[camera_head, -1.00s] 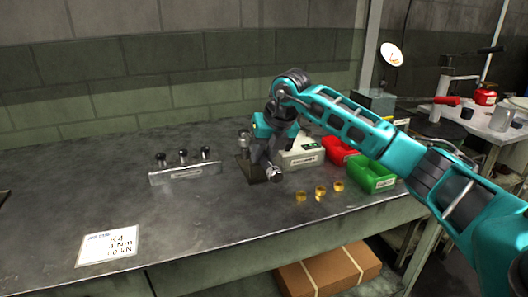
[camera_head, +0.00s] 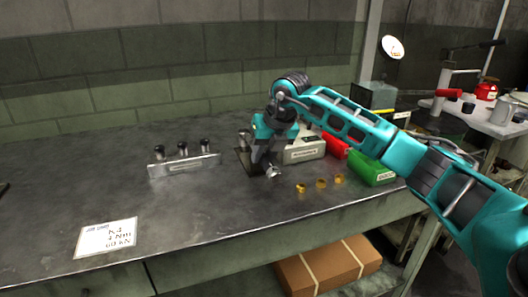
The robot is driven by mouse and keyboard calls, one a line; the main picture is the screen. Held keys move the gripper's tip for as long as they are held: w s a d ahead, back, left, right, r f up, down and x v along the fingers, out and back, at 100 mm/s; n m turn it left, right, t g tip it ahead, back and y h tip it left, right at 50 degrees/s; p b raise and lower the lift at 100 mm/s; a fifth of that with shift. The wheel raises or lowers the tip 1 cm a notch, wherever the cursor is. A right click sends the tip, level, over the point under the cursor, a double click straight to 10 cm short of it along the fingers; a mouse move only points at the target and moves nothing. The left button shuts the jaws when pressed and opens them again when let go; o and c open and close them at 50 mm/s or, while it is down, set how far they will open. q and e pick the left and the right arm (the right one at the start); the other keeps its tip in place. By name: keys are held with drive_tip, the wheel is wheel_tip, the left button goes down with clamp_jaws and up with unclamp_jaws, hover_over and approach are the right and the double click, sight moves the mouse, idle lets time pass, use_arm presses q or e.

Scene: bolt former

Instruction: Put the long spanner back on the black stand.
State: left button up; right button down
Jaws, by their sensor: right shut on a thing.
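My right gripper (camera_head: 262,160) comes in from the right and points down over the workbench. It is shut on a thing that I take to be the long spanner. Only a small silvery end of the spanner (camera_head: 273,171) shows below the fingers; the rest is hidden by the gripper. The black stand (camera_head: 242,158) seems to be the dark plate just left of and behind the gripper, partly covered by it. I cannot tell whether the spanner touches the stand. My left gripper is not in view.
A metal rack (camera_head: 186,167) with three black-topped pieces stands to the left. A grey box (camera_head: 304,152), a red bin (camera_head: 335,147) and a green bin (camera_head: 372,172) stand right of the gripper. Three brass pieces (camera_head: 320,183) lie in front. A job card (camera_head: 106,237) lies front left.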

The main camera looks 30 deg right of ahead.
idle(0.3)
drive_tip(key=c, duration=1.1)
unclamp_jaws()
drive_tip(key=o, duration=0.3)
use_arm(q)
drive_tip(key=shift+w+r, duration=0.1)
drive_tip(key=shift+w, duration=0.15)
use_arm(e)
drive_tip(key=shift+f, duration=0.2)
drive_tip(key=p+v, duration=0.1)
drive_tip(key=v, duration=0.6)
drive_tip(key=shift+r, duration=0.1)
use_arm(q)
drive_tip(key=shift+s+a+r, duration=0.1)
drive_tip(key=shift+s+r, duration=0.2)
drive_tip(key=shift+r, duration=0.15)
use_arm(e)
drive_tip(key=v, duration=0.6)
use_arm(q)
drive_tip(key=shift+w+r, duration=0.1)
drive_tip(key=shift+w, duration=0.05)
